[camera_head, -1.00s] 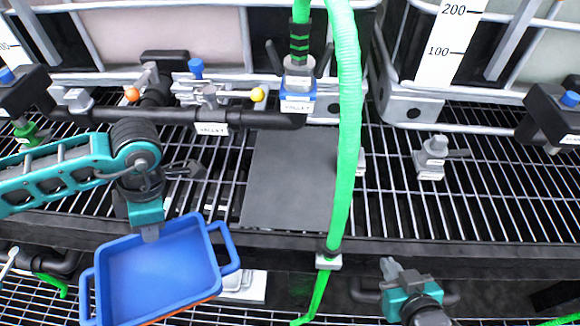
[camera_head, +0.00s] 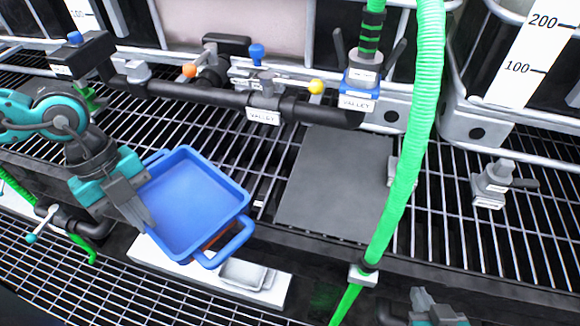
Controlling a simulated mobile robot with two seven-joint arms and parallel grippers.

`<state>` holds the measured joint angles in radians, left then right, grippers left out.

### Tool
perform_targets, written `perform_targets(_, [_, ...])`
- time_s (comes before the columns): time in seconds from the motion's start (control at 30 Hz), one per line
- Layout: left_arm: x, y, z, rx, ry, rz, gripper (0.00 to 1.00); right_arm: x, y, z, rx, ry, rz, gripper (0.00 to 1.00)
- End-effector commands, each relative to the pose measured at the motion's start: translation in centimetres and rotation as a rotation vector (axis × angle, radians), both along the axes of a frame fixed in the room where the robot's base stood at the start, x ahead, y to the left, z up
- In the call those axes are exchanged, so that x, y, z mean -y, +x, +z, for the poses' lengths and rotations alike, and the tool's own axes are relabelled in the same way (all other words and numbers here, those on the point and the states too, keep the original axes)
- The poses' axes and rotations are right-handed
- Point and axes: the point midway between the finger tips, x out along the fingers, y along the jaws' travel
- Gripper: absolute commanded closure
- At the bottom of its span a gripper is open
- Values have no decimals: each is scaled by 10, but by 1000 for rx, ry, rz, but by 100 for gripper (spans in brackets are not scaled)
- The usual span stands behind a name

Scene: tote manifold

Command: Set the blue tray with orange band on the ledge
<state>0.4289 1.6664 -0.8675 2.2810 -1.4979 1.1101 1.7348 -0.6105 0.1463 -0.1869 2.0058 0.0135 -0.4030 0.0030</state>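The blue tray (camera_head: 190,208) hangs at the left of the head view, in front of the upper grating's edge, with its open side facing me. A bit of its orange band shows under its lower right rim. My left gripper (camera_head: 142,213) is at the tray's left wall and appears shut on it. My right gripper (camera_head: 436,309) is at the bottom edge, cut off by the frame, so its fingers cannot be judged. A flat dark grey plate (camera_head: 337,183) lies bare on the upper grating, to the right of the tray; it may be the ledge.
A green hose (camera_head: 408,170) runs down past the plate's right side. A black pipe manifold (camera_head: 225,96) with valves lies behind. A grey valve fitting (camera_head: 495,183) stands on the grating at right. A white block (camera_head: 268,289) sits below the tray.

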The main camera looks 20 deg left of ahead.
Motion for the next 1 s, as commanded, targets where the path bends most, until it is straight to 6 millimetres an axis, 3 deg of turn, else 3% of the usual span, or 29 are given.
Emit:
perform_targets(0.23, [-3, -7, 5, -4, 2, 348, 100, 0, -1, -9, -8, -2, 4, 100])
perform_targets(0.53, [-2, -4, 8, -5, -1, 444, 100, -1, 0, -8, -6, -2, 5, 100])
perform_targets(0.67, [-2, 12, 8, -2, -6, 442, 100, -1, 0, -6, -3, -1, 5, 100])
perform_targets(1.0, [-4, 79, 9, -2, -8, 442, 100, 0, 1, -1, 6, -4, 3, 100])
